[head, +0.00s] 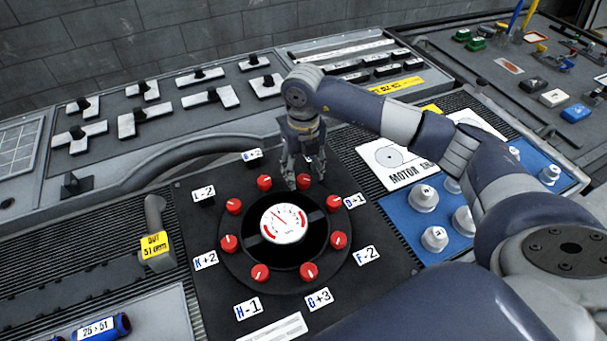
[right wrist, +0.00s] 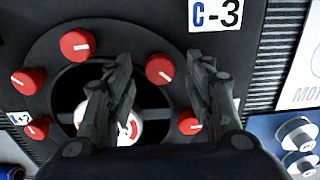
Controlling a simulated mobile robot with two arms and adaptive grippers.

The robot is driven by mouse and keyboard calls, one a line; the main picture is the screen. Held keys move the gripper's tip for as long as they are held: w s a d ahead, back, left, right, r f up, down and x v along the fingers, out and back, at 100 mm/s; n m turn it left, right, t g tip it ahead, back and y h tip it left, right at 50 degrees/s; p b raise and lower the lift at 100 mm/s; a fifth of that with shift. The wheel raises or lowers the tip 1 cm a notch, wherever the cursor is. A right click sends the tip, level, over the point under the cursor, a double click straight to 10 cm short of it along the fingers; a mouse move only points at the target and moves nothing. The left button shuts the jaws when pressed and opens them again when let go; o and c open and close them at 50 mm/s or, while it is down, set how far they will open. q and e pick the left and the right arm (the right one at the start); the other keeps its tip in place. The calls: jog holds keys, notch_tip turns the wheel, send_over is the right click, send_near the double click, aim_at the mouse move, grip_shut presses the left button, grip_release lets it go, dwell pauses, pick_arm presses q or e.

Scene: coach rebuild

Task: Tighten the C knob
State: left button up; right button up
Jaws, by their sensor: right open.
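The C knob is a red round knob with a white mark; in the right wrist view (right wrist: 160,69) it shows between my fingers, below and left of the "C-3" label (right wrist: 215,14). In the head view it appears to be the red knob (head: 303,181) at the far side of the round black dial plate (head: 245,272). My right gripper (head: 304,172) is open, pointing down over that knob, with one finger on each side of it in the wrist view. I cannot tell whether the fingers touch it. The "C-3" label is hidden behind the gripper in the head view. My left gripper is not in view.
Several other red knobs, such as the one at the D label (head: 334,203) and the one near the B label (head: 264,183), ring a white gauge (head: 283,223) closely. A blue panel (head: 400,218) with grey knobs is at right; a grey lever (head: 154,218) stands at left.

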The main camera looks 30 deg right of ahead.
aim_at(304, 179)
notch_tip(304, 179, up, 10)
dwell(0.3)
jog(key=shift+r, duration=0.15)
